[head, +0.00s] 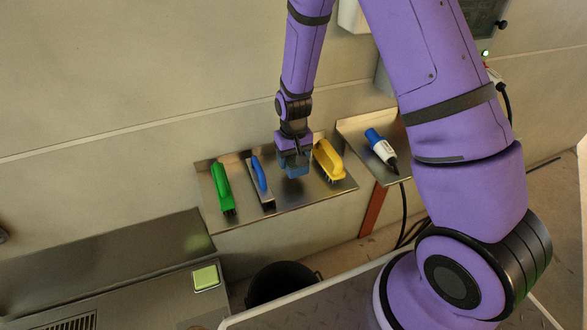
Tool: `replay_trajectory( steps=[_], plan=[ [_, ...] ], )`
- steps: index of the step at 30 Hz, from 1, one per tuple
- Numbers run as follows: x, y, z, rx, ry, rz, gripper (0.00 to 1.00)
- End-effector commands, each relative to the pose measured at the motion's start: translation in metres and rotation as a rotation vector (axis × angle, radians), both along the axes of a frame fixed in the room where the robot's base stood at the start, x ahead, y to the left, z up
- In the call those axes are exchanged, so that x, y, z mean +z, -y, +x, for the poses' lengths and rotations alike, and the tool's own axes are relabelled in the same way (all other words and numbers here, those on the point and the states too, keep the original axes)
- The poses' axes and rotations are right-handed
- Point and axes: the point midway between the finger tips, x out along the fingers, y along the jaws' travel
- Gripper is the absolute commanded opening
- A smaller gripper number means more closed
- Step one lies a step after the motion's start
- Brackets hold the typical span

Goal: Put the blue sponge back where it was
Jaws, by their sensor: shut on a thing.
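The blue sponge (295,170) is a small blue block at the right-middle of a metal wall shelf (240,219). My gripper (294,160) points down from above and is shut on the sponge. The sponge is between the blue-handled brush and the yellow-handled brush. I cannot tell whether its underside touches the shelf. My fingers hide part of its top.
On the shelf are a green brush (222,188), a blue-handled brush (262,184) and a yellow brush (328,160). A blue-and-white device (381,147) lies on a separate shelf at right. A green sponge-like block (206,278) sits on the lower counter (120,270). A dark bin (281,280) stands below.

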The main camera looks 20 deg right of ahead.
Motion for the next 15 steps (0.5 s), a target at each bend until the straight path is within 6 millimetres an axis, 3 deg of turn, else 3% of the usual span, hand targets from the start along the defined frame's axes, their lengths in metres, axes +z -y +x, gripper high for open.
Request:
replay_trajectory(
  steps=[10, 15],
  plan=[
    [-0.037, 0.0, -0.001, -0.001, -0.003, 0.0, 0.46],
    [-0.043, 0.0, 0.0, -0.001, 0.001, 0.001, 0.46]
  ],
)
